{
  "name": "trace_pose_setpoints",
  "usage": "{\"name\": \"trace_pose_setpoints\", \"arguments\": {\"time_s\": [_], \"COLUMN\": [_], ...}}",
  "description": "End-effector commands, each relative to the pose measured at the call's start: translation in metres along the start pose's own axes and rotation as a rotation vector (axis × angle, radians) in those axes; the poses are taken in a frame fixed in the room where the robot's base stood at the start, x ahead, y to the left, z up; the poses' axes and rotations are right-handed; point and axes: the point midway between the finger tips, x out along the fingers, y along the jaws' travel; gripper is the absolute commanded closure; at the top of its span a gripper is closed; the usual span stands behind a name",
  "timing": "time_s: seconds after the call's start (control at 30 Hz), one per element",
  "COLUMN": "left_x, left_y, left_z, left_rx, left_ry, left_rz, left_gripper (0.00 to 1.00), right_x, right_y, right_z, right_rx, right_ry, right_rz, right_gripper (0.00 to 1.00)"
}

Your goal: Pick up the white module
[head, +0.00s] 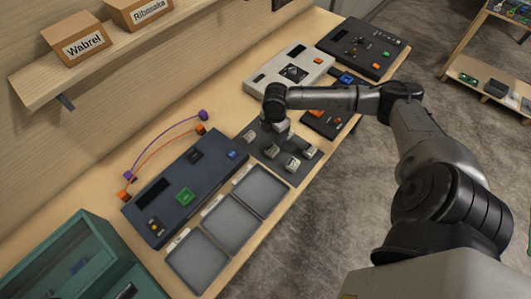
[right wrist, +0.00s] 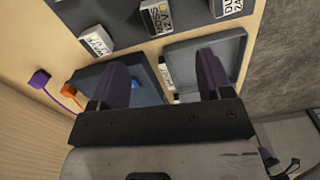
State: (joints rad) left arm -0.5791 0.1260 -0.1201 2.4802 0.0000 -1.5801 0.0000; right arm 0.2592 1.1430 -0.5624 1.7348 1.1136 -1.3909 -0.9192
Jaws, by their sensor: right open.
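Several small white modules stand apart on a dark mat (head: 270,162) in the head view. One white module (head: 251,135) is at the mat's left side, and others are at its middle and right (head: 293,164). In the right wrist view, white labelled modules show beyond the fingers: one at the left (right wrist: 97,41), one in the middle (right wrist: 157,18) and one cut off at the top right (right wrist: 228,7). My right gripper (right wrist: 164,72) is open with nothing between its fingers. In the head view it hangs above the mat, its fingertips mostly hidden. My left gripper is not in view.
A dark blue console (head: 180,190) with a green button and three grey trays (head: 230,224) lie in front of the mat. Purple and orange cables (head: 160,140) lie behind the console. A white console (head: 262,80) and a dark console (head: 375,62) stand beyond.

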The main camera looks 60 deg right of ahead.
Motion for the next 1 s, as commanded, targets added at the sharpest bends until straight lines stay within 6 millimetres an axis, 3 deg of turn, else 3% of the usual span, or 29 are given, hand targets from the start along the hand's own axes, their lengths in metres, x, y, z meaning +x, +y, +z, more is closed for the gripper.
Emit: {"name": "trace_pose_setpoints", "arguments": {"time_s": [0.17,0.6,1.0], "left_x": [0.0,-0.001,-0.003], "left_y": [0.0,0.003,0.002], "left_z": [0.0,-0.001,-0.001], "left_rx": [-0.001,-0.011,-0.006], "left_ry": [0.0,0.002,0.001], "left_rz": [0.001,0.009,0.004], "left_gripper": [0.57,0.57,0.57], "right_x": [0.006,0.073,0.1], "right_y": [0.001,0.001,0.002], "right_z": [-0.001,-0.001,-0.001], "right_rx": [-0.091,-0.101,-0.101], "right_ry": [0.002,0.001,0.002], "right_rz": [0.004,0.003,0.003], "right_gripper": [0.28,0.28,0.28]}}
